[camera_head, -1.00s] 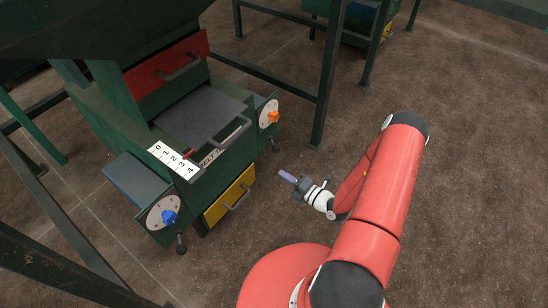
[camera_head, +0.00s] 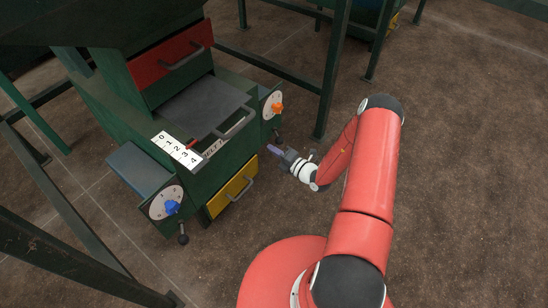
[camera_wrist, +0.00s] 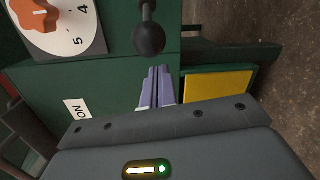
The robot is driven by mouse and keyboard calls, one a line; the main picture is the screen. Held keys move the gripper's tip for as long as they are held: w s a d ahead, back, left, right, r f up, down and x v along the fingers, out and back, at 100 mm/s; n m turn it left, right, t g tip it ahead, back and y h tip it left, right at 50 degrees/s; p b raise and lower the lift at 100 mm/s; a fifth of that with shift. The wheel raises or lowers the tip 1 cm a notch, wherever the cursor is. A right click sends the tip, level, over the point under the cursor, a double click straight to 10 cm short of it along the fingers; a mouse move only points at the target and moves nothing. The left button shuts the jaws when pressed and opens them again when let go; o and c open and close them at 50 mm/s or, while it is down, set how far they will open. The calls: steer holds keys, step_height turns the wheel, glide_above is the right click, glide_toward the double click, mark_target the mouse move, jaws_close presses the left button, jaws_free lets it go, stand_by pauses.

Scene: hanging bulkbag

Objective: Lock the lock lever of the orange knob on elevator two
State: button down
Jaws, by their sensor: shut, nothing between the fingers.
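The orange knob (camera_head: 276,108) sits on a white numbered dial on the right side of the green machine. It also shows in the wrist view (camera_wrist: 34,14) at the top left, beside the dial numbers 4 and 5. Below the dial is a lever with a black ball end (camera_wrist: 148,38), at the top middle of the wrist view; in the head view it is small and dark (camera_head: 277,138). My gripper (camera_head: 272,149) is shut and empty, close to that lever. In the wrist view its purple fingers (camera_wrist: 157,72) lie together just below the ball, with no clear contact.
A blue knob (camera_head: 172,207) with its own black ball lever (camera_head: 183,239) is on the machine's left dial. A yellow drawer (camera_head: 230,196) and a red drawer (camera_head: 172,66) have protruding handles. Green frame legs (camera_head: 327,85) stand behind. The brown floor at right is open.

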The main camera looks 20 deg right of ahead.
steer(key=shift+w+d+r, duration=0.15)
steer(key=shift+w+d, duration=0.05)
steer(key=shift+d, duration=0.5)
steer(key=shift+d+n+g+y+b, duration=0.2)
steer(key=shift+n+g+y+b, duration=0.1)
steer(key=shift+n+y+b, duration=0.15)
